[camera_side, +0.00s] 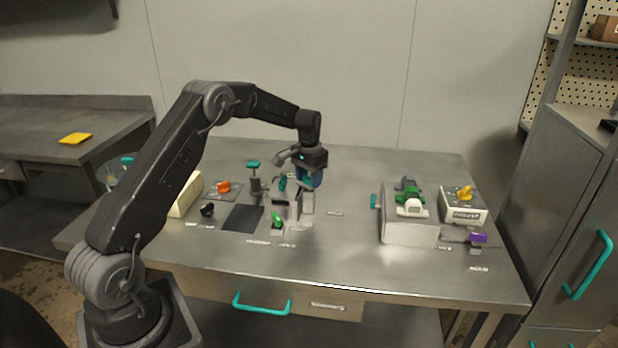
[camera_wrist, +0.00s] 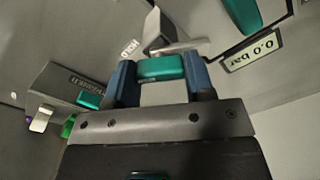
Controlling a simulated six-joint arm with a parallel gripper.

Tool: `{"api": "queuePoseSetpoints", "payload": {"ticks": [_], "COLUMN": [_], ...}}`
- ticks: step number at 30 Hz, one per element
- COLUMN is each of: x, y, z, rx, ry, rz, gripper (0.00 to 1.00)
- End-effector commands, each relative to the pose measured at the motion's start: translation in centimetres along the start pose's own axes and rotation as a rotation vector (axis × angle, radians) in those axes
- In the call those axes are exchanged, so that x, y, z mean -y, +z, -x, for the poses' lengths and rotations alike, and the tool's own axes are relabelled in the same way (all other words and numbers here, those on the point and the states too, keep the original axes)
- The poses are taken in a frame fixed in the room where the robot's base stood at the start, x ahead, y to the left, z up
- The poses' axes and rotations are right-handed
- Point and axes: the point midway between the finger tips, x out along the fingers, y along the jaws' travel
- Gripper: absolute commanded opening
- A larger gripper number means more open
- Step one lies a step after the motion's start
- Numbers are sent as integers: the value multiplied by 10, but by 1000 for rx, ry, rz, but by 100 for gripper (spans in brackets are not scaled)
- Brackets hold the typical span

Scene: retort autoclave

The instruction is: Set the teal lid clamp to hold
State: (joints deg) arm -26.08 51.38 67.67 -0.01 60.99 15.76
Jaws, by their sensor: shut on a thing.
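In the wrist view a teal clamp handle (camera_wrist: 162,68) lies between the two blue fingers of my gripper (camera_wrist: 163,82), which is shut on it. The handle joins a pale metal bracket beyond it, beside a label reading HOLD (camera_wrist: 130,47). In the side view my gripper (camera_side: 311,180) is low over the grey apparatus (camera_side: 287,207) at the middle of the bench. The fingers hide the held handle there. Whether the clamp sits exactly at the HOLD mark cannot be told.
A pressure display (camera_wrist: 252,50) reading 0.0 bar and a teal part (camera_wrist: 243,14) are near the gripper. Another teal piece (camera_wrist: 89,100) sits on a labelled grey block.

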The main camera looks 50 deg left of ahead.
Motion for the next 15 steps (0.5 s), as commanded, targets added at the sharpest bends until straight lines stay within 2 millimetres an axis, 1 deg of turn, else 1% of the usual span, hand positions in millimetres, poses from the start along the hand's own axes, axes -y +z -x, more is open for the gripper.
{"api": "queuePoseSetpoints", "payload": {"ticks": [6, 15], "x": [0, 0], "y": [0, 0], "z": [0, 0], "rx": [-1, -2], "ry": [1, 1], "rz": [205, 442], "gripper": [25, 25]}}
